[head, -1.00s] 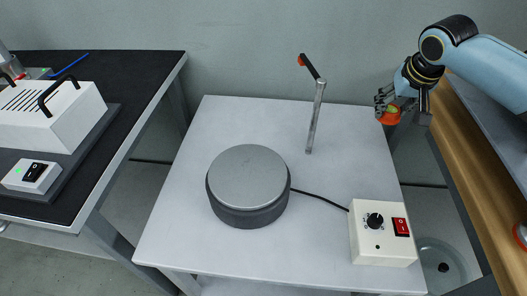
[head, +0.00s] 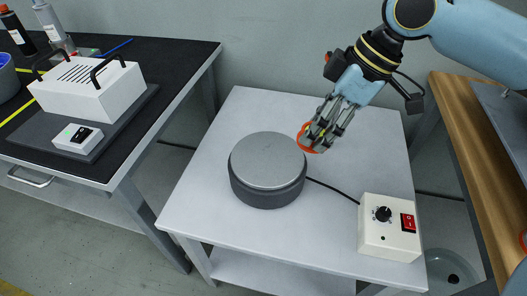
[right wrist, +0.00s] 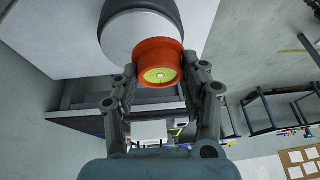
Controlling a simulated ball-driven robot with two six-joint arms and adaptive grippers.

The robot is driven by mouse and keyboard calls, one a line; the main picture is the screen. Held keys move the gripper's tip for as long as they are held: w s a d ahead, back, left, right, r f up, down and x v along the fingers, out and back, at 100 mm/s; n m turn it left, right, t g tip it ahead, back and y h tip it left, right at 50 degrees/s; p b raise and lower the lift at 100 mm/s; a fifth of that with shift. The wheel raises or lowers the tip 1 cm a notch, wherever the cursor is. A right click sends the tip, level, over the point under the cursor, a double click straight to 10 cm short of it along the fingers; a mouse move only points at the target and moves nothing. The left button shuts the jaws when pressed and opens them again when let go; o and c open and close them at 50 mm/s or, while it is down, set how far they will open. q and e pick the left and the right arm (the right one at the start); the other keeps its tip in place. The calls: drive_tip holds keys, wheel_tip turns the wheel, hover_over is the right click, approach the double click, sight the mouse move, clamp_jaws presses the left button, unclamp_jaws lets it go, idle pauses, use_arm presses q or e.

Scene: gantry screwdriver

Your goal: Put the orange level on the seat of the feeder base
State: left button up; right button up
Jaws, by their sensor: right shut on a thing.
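The orange level (head: 304,140), a short round piece, is held in my right gripper (head: 318,135). In the right wrist view the level (right wrist: 143,51) shows its round yellow-green vial between the two fingers (right wrist: 160,78). The feeder base (head: 268,192) is a dark grey round body with a lighter grey disc top, on the white table. The held level is above the table, close to the right back edge of the base; the exact gap is hard to tell. The base also shows behind the level in the right wrist view (right wrist: 112,38). My left gripper is out of view.
A cream control box (head: 388,245) with a knob and red switch stands at the table's front right, its black cable running to the base. A black bench (head: 120,165) with a white handled box is on the left.

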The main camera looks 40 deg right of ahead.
drive_tip(key=b, duration=0.3)
hover_over(263, 156)
drive_tip(key=s+d, duration=0.1)
wheel_tip(263, 156, down, 6)
drive_tip(key=shift+r, duration=0.1)
wheel_tip(263, 156, down, 4)
drive_tip(key=shift+f+b, duration=0.1)
drive_tip(key=shift+b, duration=0.5)
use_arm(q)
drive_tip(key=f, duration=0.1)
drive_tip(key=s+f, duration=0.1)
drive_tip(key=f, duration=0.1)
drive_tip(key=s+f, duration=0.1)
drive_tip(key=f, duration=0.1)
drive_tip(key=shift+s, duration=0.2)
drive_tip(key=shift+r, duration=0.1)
use_arm(e)
drive_tip(key=o, duration=1.3)
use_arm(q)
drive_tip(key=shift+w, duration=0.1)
